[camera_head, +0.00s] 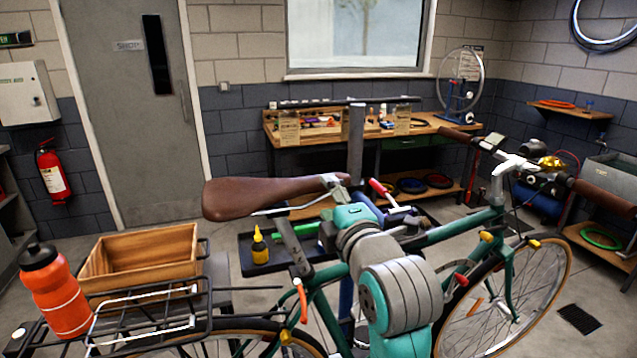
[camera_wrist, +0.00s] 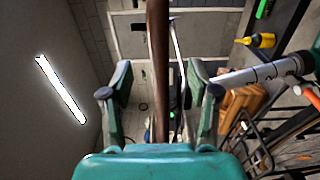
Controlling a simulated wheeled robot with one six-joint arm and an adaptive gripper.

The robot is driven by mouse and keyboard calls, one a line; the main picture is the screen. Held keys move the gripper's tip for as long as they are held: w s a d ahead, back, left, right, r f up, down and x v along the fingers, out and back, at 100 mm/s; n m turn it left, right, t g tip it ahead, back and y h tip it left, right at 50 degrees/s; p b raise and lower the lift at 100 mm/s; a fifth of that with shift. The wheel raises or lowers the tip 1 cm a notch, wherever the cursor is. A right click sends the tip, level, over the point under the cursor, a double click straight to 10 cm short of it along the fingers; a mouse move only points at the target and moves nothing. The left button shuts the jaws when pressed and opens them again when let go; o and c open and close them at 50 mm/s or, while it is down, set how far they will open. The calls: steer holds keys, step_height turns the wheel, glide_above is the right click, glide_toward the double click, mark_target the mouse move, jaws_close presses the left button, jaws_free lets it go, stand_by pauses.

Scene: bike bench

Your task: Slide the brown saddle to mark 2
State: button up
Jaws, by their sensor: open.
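The brown saddle (camera_head: 262,194) sits on top of the bike's seat post (camera_head: 294,246), its broad rear to the left and its nose toward my gripper (camera_head: 337,187). In the wrist view the saddle (camera_wrist: 157,60) is a narrow brown strip running between the two fingers of my gripper (camera_wrist: 158,85). The fingers are open, with a visible gap on each side of the saddle. The silver seat post (camera_wrist: 268,71) shows at right in that view, with dark rings around it. I cannot read any mark numbers.
A rear rack (camera_head: 165,318) carries an orange bottle (camera_head: 54,292), with a wooden crate (camera_head: 140,258) beside it. Handlebars (camera_head: 515,165) stand to the right. A dark tray (camera_head: 248,240) with a yellow bottle (camera_head: 260,248) lies behind the seat post. The workstand column (camera_head: 356,140) rises behind my gripper.

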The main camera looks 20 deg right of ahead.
mark_target(321, 188)
steer(key=w, duration=0.7)
steer(key=shift+w, duration=0.15)
jaws_close()
